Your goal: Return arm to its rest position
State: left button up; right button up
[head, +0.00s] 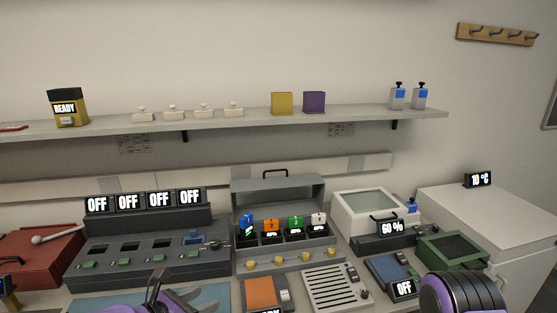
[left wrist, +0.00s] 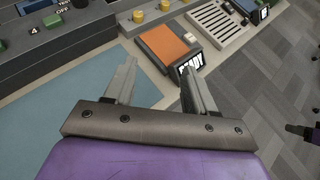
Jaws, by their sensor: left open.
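My left gripper (head: 165,294) is low in the head view, over the blue mat (head: 205,298) at the front of the bench. In the left wrist view the two fingers of my left gripper (left wrist: 158,85) stand apart with nothing between them. Past the fingertips lie the bench edge and an orange-topped device (left wrist: 165,44) with a READY display. A purple and black part of my right arm shows at the bottom right of the head view. Its fingers are not visible.
A dark console (head: 150,255) with several OFF displays and a grey rack (head: 278,193) with coloured modules stand behind the mat. A slotted grey panel (head: 335,288), a white box (head: 372,212) and a green tray (head: 452,250) are to the right. A shelf (head: 250,117) runs above.

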pick_arm(q)
jog(key=s+a+f+m+g+y+b, duration=0.1)
jog(key=s+a+f+m+g+y, duration=0.15)
jog(key=s+f+m, duration=0.55)
jog(key=s+a+f+m+g+y+b, duration=0.1)
jog(key=s+a+f+m+y, duration=0.4)
jog(key=f, duration=0.6)
jog(key=s+a+f+m+g+y+b, duration=0.1)
jog(key=s+a+f+m, duration=0.1)
jog(key=s+f+m, duration=0.2)
jog(key=s+a+f+m+g+y+b, duration=0.1)
jog(key=s+f+m, duration=0.4)
jog(key=s, duration=0.8)
notch_tip(320, 180, down, 3)
jog(key=shift+a+r+g+y+b, duration=0.1)
jog(key=shift+a+g+y+b, duration=0.25)
jog(key=shift+a+g+b, duration=0.45)
pick_arm(e)
notch_tip(320, 180, down, 6)
jog(key=shift+r, duration=0.25)
pick_arm(q)
jog(key=shift+s, duration=0.1)
